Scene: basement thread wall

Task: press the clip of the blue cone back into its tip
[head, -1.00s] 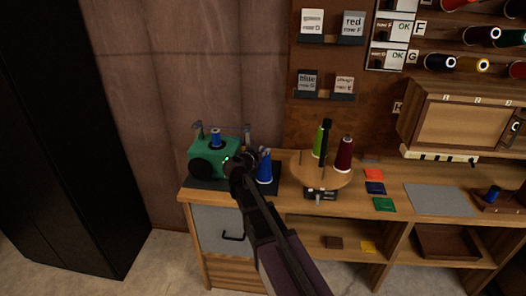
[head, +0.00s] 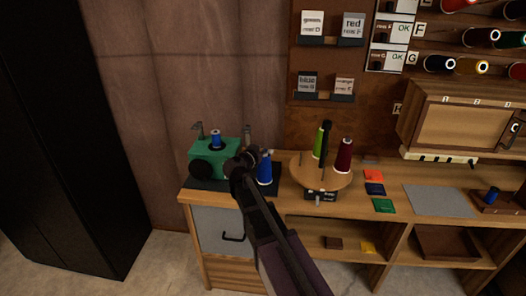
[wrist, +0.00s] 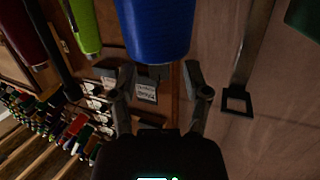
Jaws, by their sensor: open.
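The blue cone (head: 265,172) stands on the bench just right of the green winder (head: 207,160). My gripper (head: 252,157) is beside its upper part in the head view and covers some of it. In the wrist view the blue cone (wrist: 155,28) fills the top middle, large and close. My gripper (wrist: 158,76) is open there, one finger at each side below the cone's near end, with a gap between them. I cannot make out the clip or tell whether the fingers touch the cone.
A round wooden stand (head: 312,178) with a green cone (head: 319,141), a maroon cone (head: 345,156) and a dark post is close on the right. A black cabinet (head: 65,140) stands at the left. A grey mat (head: 438,201) lies clear farther right.

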